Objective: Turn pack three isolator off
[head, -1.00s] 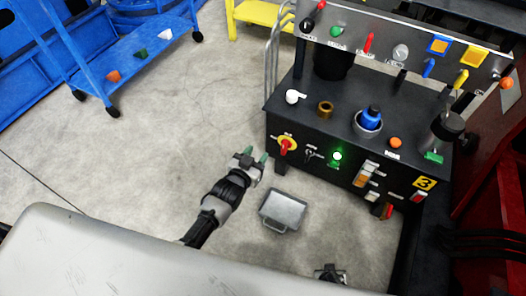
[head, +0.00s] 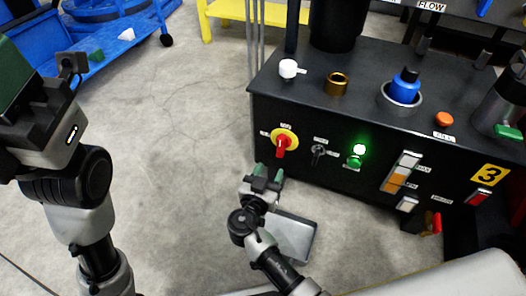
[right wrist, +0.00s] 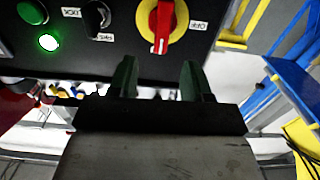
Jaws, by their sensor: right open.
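The pack three isolator (head: 284,139) is a red handle on a yellow disc at the left of the black unit's front. Its handle stands roughly upright, with small labels above and to the left of the disc. In the right wrist view the isolator (right wrist: 162,22) is at the top, beyond my fingertips. My right gripper (head: 267,173) is just below and in front of it, open and empty, apart from the handle. Its two green fingers (right wrist: 158,78) show spread. My left gripper (head: 45,75) is raised at the left edge, partly cut off; its opening is unclear.
A grey tray (head: 292,238) lies on the floor behind my right arm. A blue cart (head: 100,60) stands at the left.

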